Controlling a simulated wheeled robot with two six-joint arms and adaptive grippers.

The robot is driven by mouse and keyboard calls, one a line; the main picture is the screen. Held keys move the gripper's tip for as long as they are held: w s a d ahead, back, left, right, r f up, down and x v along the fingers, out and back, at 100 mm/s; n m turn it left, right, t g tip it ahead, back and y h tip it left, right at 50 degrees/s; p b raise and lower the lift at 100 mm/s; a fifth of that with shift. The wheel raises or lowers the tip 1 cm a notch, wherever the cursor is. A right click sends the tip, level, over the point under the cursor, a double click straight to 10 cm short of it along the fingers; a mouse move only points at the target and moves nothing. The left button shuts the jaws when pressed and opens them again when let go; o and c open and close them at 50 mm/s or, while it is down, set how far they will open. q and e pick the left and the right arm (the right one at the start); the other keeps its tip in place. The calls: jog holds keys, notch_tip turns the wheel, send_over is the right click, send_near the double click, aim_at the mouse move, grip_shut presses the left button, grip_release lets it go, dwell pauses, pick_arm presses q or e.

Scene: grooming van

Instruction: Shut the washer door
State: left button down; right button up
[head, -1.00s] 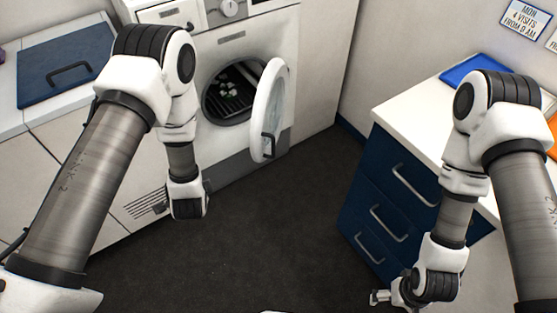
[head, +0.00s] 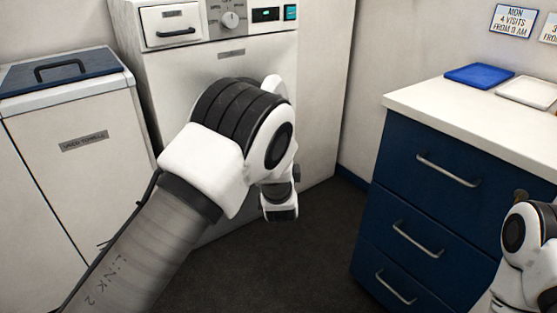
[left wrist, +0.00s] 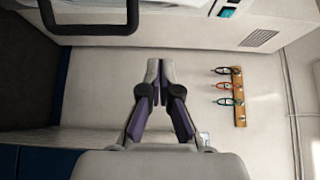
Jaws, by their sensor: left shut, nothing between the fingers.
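The white washer (head: 185,60) stands at the back in the head view, its control dial and display visible at the top. My left arm covers its door and round opening there, so I cannot tell how far the door stands open. In the left wrist view, my left gripper (left wrist: 160,72) is shut and empty, with pale wall behind its fingertips. A dark bar handle (left wrist: 90,30) shows at that view's top left, apart from the fingers; it looks like the washer door's handle. My right gripper is out of view.
A blue drawer cabinet (head: 440,135) with a white top stands at the right. A white bin unit (head: 75,180) with a blue lid is left of the washer. Leads hang on a wooden rack (left wrist: 238,97) on the wall. Dark floor lies between washer and cabinet.

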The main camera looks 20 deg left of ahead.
pick_arm(q)
jog(key=w+a+b, duration=0.2)
jog(key=w+a, duration=0.4)
jog(key=shift+w+f, duration=0.2)
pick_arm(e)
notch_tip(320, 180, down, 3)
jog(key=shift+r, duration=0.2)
pick_arm(q)
jog(key=shift+a, duration=0.1)
